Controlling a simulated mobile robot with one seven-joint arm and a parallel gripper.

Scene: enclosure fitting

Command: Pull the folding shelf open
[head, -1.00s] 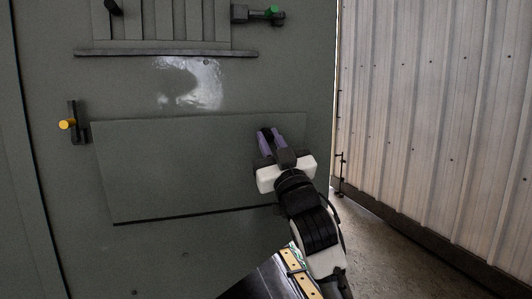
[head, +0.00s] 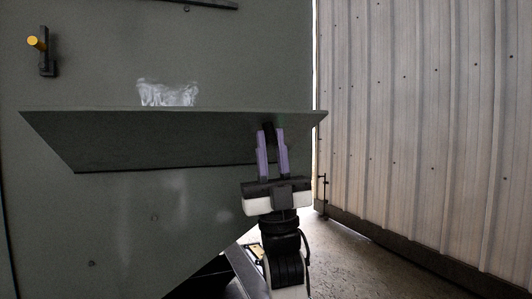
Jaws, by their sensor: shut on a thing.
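The folding shelf (head: 150,140) is a wide grey-green panel on the wall of the enclosure. Its upper edge is swung out toward me, and the panel slopes back to its lower edge at the wall. My gripper (head: 270,132) has purple fingers and is at the right part of the shelf, just below its upper edge. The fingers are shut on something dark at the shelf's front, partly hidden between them.
A yellow-tipped latch (head: 40,45) is on the enclosure wall (head: 120,220) at upper left. A dark ledge (head: 190,4) shows at the top. A corrugated metal wall (head: 420,110) stands at right, with bare floor (head: 350,250) below it.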

